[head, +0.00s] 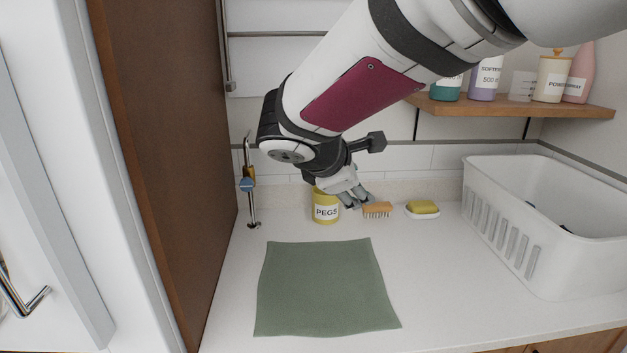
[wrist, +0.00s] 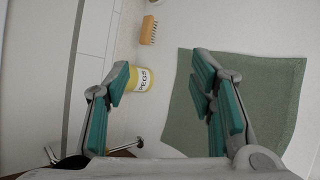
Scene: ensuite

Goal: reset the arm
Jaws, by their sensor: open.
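My gripper (head: 352,198) hangs from my arm over the back of the white counter, in front of the yellow tub labelled PEGS (head: 326,208) and near the brush. In the wrist view my gripper (wrist: 162,88) shows its two green-padded fingers spread wide apart with nothing held between them. The yellow tub (wrist: 141,79) shows beyond the fingers, beside the left one. My arm crosses the upper middle of the head view and hides part of the back wall and shelf.
A green cloth (head: 322,288) lies flat on the counter. A wooden brush (head: 377,209), a soap dish with a yellow sponge (head: 422,208) and a white basket (head: 515,235) stand to the right. A shelf (head: 520,107) holds bottles. A tap-like metal stand (head: 250,190) is by the brown panel (head: 165,150).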

